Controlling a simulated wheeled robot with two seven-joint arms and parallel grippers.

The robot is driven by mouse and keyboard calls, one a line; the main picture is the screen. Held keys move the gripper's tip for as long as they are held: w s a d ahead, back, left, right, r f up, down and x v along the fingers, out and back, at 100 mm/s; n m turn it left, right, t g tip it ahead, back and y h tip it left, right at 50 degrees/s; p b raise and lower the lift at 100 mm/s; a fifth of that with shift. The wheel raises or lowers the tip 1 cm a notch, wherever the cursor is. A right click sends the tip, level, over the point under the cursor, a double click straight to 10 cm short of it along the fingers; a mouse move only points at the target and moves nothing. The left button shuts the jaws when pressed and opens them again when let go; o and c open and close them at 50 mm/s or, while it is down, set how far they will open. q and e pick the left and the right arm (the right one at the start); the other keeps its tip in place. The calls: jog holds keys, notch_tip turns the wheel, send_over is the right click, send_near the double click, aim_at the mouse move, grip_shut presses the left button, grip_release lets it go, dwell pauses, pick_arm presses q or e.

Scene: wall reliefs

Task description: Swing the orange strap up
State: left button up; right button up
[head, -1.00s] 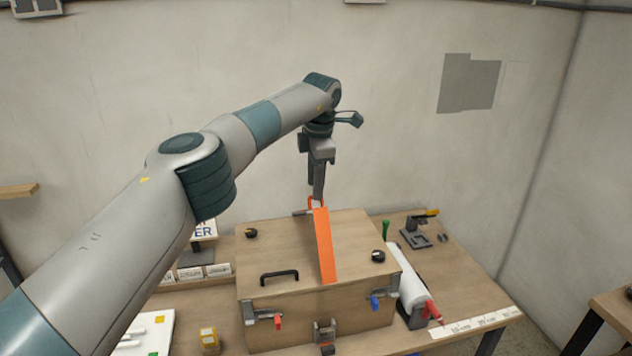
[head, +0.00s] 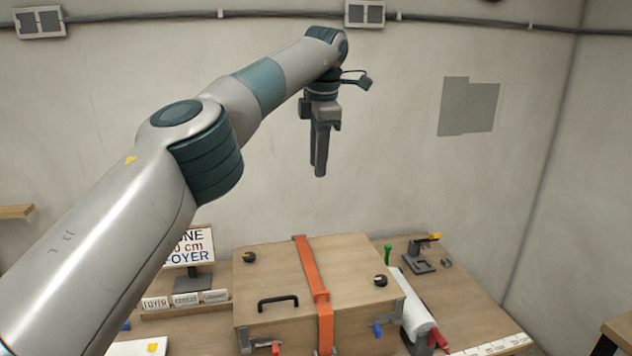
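The orange strap (head: 308,267) lies across the lid of a wooden box (head: 258,318), from the back edge to the front. Its front part hangs down over the box's front face, and its lower end is cut off by the frame. My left gripper (head: 319,172) is in the air above and behind the box, pointing down, clear of the strap. Its fingers overlap in this view, so their gap cannot be judged, and nothing shows between them. My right gripper is not in view.
The lid carries a black handle (head: 278,302) and two dark knobs. Red and blue latch levers (head: 377,330) sit on the front. A white roll (head: 416,306) and a small stand (head: 420,258) are at right, a sign (head: 190,248) at left. The air around my gripper is clear.

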pick_arm(q)
jog(key=shift+s+d+r+p, duration=0.1)
jog(key=shift+s+r+p, duration=0.15)
jog(key=shift+r, duration=0.9)
jog(key=shift+s+d+r+p, duration=0.1)
jog(key=shift+s+r, duration=0.2)
jog(key=shift+r, duration=0.85)
